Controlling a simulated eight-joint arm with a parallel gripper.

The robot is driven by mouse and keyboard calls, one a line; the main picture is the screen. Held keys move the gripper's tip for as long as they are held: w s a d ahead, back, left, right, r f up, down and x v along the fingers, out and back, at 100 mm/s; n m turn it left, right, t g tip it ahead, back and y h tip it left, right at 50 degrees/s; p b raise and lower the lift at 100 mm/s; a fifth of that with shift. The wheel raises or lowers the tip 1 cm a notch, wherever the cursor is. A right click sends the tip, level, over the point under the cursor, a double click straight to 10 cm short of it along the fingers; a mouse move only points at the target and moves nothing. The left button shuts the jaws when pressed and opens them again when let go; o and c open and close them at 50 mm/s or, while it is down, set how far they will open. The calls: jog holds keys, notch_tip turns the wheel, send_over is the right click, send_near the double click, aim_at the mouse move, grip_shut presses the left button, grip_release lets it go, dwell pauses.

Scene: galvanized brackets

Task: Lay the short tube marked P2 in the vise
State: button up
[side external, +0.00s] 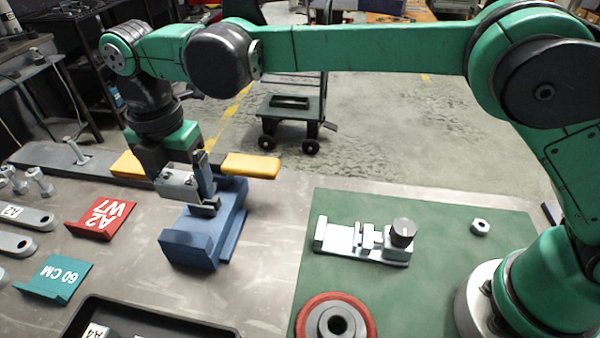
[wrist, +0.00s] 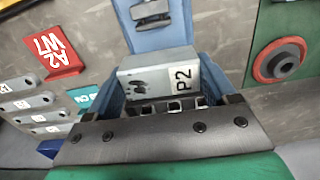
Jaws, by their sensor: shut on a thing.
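The short tube marked P2 (wrist: 178,76) is a light grey, square-sided piece with its label facing up in the wrist view. In the side view the tube (side external: 176,184) is partly hidden by a finger. My gripper (side external: 204,186) is shut on it, over the blue holder (side external: 190,245).
On the mat (side external: 460,285) stand a red-rimmed ring (side external: 309,325) and a small nut (side external: 480,227). Red (side external: 101,216) and teal (side external: 54,277) signs stand at left, near grey links (side external: 28,217). A black tray (side external: 160,312) lies in front. Bare bench lies between holder and mat.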

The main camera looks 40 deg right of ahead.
aim_at(198, 227)
jog(key=shift+a+f, duration=0.2)
jog(key=shift+f, duration=3.45)
jog(key=o, duration=1.2)
jog(key=shift+c, duration=0.2)
jog(key=shift+r, duration=0.1)
jog(key=shift+r, duration=2.75)
